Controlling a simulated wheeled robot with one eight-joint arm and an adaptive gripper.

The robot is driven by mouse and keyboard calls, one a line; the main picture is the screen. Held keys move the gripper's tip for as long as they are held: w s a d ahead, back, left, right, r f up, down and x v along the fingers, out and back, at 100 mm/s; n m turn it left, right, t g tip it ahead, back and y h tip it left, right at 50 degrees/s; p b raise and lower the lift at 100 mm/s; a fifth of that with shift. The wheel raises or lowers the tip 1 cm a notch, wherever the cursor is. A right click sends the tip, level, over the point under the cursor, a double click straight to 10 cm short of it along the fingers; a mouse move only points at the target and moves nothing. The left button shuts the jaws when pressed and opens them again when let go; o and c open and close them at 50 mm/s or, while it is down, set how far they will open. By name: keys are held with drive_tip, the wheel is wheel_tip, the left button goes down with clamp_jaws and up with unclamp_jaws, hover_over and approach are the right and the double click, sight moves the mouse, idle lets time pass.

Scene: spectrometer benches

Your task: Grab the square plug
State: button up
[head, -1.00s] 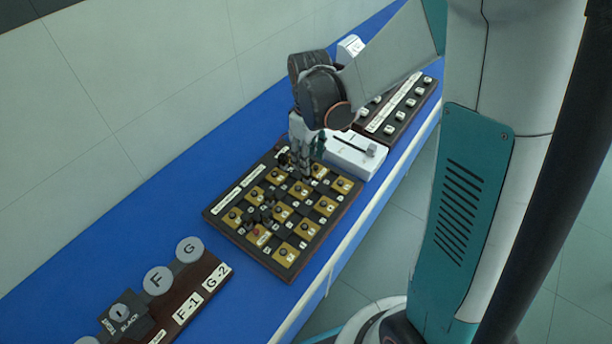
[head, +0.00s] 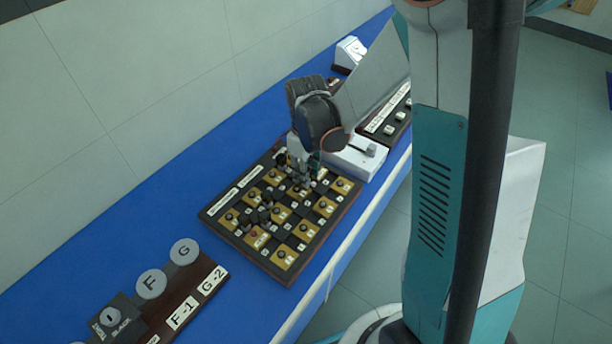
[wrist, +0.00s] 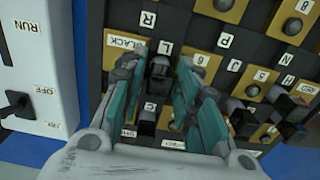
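In the wrist view a small black plug (wrist: 159,70) with a blocky body stands on the dark board (wrist: 200,38), below the label "L". My gripper (wrist: 163,64) is open, with one finger on each side of this plug and gaps showing between. More dark plugs stand to the right, a blocky one (wrist: 288,108) and a round-topped one (wrist: 240,120). In the head view my gripper (head: 300,182) is low over the far part of the checkered board (head: 226,226), and hides the plug between its fingers.
A white box with a RUN/OFF switch (wrist: 30,85) borders the board in the wrist view. In the head view a white slider box (head: 352,160) stands beside the board. A wooden rack with F and G discs (head: 167,305) lies nearer. Blue bench is clear between rack and board.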

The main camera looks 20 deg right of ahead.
clamp_jaws()
drive_tip(key=shift+r, duration=0.15)
